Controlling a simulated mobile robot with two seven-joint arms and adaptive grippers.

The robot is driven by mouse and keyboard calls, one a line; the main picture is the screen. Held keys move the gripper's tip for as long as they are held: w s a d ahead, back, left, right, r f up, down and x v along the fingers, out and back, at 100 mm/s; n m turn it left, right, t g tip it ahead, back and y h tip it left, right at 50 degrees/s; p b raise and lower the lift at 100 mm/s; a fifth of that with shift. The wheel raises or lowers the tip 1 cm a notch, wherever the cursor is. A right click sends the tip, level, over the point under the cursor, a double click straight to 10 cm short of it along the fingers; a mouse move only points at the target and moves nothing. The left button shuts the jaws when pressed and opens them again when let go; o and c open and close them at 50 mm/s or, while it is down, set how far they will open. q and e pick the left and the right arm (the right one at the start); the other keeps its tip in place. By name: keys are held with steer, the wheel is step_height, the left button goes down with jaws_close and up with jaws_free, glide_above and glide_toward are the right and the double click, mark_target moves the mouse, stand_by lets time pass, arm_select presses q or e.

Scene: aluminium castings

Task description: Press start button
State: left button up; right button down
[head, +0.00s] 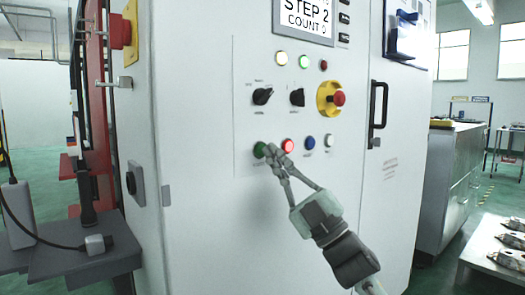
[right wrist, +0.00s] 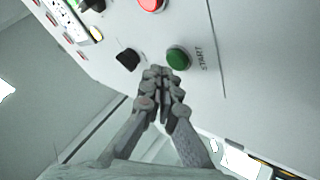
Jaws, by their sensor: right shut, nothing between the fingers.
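The green start button (head: 260,149) is at the left end of the lower button row on the white control cabinet. In the right wrist view the green button (right wrist: 178,57) has the word START beside it. My right gripper (head: 276,152) is shut and empty, with its fingertips close to the green button, between it and the red button in the head view. In the right wrist view the shut fingertips (right wrist: 160,75) lie just below the green button in the picture. I cannot tell whether they touch the panel. My left gripper is not in view.
A lit red button (head: 288,146), a blue button (head: 310,142) and a white button (head: 329,140) share the row. Above are black rotary switches (head: 262,96) and a red emergency stop (head: 338,98) on yellow. A black door handle (head: 378,105) protrudes to the right.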

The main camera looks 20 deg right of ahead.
steer(key=shift+w+a, duration=0.1)
steer(key=shift+w, duration=0.2)
steer(key=shift+w+a, duration=0.1)
steer(key=shift+w, duration=0.3)
stand_by(0.6)
steer(key=shift+s, duration=0.1)
steer(key=shift+s+d, duration=0.25)
steer(key=shift+s, duration=0.5)
steer(key=shift+s+d, duration=0.25)
steer(key=shift+s, duration=0.55)
steer(key=shift+s+d, duration=0.2)
steer(key=shift+s, duration=0.6)
steer(key=shift+s+d, duration=0.25)
steer(key=shift+s, duration=0.55)
